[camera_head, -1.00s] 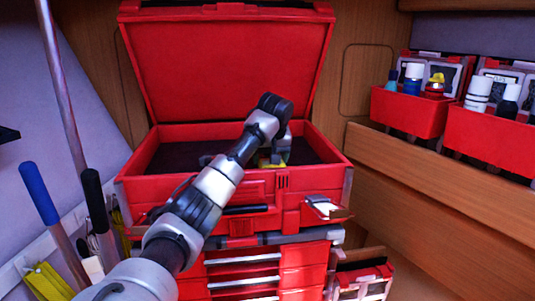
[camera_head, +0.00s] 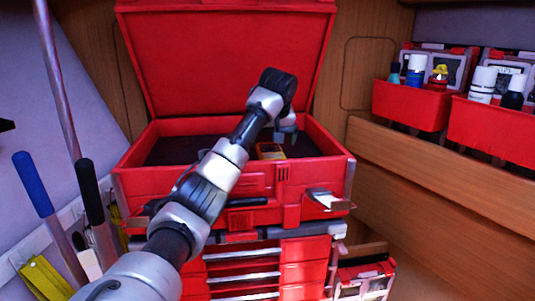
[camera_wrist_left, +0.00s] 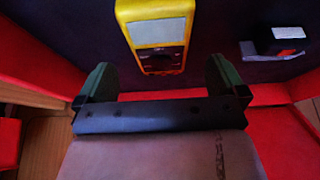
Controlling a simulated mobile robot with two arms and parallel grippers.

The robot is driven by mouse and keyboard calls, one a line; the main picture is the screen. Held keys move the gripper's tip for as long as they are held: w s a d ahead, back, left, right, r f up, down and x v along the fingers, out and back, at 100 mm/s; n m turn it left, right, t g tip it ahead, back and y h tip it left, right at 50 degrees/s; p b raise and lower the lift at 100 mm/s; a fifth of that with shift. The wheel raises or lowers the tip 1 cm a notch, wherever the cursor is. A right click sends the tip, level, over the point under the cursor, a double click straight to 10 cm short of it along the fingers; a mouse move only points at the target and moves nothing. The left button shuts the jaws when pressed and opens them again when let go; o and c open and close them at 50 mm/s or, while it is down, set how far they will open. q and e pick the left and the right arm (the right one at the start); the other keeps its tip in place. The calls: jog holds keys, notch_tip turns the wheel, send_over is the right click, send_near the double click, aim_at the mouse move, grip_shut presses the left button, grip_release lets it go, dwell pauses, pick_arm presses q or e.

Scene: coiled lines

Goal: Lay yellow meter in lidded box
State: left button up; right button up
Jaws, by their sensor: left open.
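The yellow meter (camera_head: 270,151) lies on the dark floor of the open red lidded box (camera_head: 135,184), near its front wall. In the left wrist view the meter (camera_wrist_left: 157,33) shows its pale screen and dark dial face up. My left gripper (camera_head: 287,136) is above the box, just behind and above the meter. In the left wrist view its two dark green fingers (camera_wrist_left: 160,85) are spread apart, with nothing between them. The meter lies beyond the fingertips, apart from them. The box lid (camera_head: 225,60) stands raised at the back. My right gripper is not in view.
A small dark and white item with an orange mark (camera_wrist_left: 280,41) lies in the box. Red bins (camera_head: 412,105) with bottles hang at right. Drawers (camera_head: 245,268) sit below the box. Long-handled tools (camera_head: 60,215) stand at left.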

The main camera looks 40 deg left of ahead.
pick_arm(q)
jog(key=p+v, duration=0.1)
jog(key=v, duration=0.4)
jog(key=shift+d+r, duration=0.1)
jog(key=shift+r, duration=0.2)
jog(key=shift+v, duration=1.15)
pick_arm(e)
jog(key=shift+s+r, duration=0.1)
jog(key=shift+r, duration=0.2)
pick_arm(q)
jog(key=shift+s, duration=0.1)
jog(key=shift+f, duration=0.1)
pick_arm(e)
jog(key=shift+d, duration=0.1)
